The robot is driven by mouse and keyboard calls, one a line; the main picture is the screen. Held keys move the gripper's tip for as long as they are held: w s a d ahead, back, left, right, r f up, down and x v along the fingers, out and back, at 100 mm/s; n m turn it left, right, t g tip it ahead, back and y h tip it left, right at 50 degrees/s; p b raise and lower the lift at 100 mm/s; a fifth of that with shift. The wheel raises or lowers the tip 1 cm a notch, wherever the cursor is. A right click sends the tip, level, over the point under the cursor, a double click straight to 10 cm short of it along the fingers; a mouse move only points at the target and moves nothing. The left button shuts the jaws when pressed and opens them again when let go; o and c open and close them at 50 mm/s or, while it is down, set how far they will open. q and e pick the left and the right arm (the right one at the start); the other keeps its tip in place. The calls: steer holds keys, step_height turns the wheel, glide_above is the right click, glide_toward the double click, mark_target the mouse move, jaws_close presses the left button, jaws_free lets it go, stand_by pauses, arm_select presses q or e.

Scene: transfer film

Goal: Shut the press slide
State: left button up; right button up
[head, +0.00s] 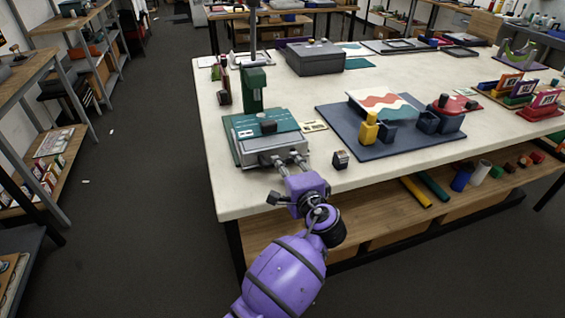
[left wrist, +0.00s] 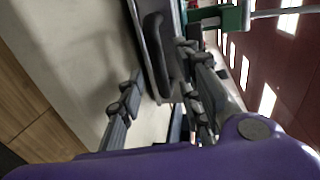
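The press (head: 253,92) is a green machine with an upright column on a green base at the table's near left corner. Its grey slide (head: 264,145) shows at the front of the base. My left gripper (head: 288,160) is at the slide's front, with its two fingers apart and pointing at it. In the left wrist view, a dark bar-like handle (left wrist: 157,58) on a grey plate lies between the open fingers (left wrist: 163,85), nearer the right finger. A clear gap separates it from the left finger. I cannot tell whether the right finger touches it. My right gripper is out of view.
A dark blue mat (head: 372,148) with a yellow bottle, a striped sheet and a red container lies right of the press. A small dark block (head: 340,160) stands near the front edge. A grey box (head: 314,58) sits behind. The white tabletop (head: 240,196) is bare at the front left.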

mark_target(283, 160)
arm_select(q)
steer(key=shift+x, duration=2)
jaws_close()
